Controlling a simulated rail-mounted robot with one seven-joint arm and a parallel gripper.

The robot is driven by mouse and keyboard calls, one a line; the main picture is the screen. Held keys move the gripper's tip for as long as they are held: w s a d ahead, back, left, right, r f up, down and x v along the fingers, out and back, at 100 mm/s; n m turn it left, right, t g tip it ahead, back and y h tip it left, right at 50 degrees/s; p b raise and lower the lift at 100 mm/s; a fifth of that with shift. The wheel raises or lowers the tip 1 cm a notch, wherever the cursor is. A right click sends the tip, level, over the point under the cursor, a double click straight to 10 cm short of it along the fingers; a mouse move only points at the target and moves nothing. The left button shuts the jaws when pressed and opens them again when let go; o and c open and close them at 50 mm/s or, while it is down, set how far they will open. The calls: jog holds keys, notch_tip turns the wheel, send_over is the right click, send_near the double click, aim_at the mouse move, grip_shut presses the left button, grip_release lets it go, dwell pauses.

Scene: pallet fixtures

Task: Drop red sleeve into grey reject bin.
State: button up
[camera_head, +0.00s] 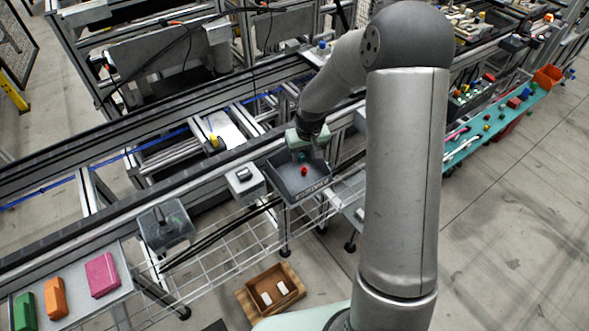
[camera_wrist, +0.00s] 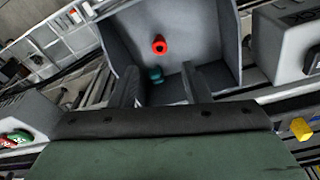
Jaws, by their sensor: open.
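The red sleeve (camera_head: 304,171) is inside the grey reject bin (camera_head: 309,191), apart from my gripper. In the wrist view the red sleeve (camera_wrist: 159,46) shows as a red ring with a dark hole, within the walls of the grey bin (camera_wrist: 218,42). My gripper (camera_head: 304,152) is over the back part of the bin, with its fingers pointing down. In the wrist view my gripper (camera_wrist: 159,83) has its two dark fingers apart, with no sleeve between them. A small teal piece (camera_wrist: 155,75) shows between the fingertips, apparently lower, in the bin.
A tray (camera_head: 84,300) holds green, orange and pink blocks. A brown box (camera_head: 272,293) is low down in front. A yellow piece (camera_head: 214,141) is behind the rail.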

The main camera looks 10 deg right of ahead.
notch_tip(320, 180, up, 17)
jog(key=s+b, duration=0.2)
jog(key=shift+s+d, duration=0.15)
jog(key=shift+s, duration=0.15)
jog(key=s+f+m+g, duration=0.1)
jog(key=s+f, duration=0.2)
jog(key=s, duration=2.3)
jog(key=shift+s+a, duration=0.25)
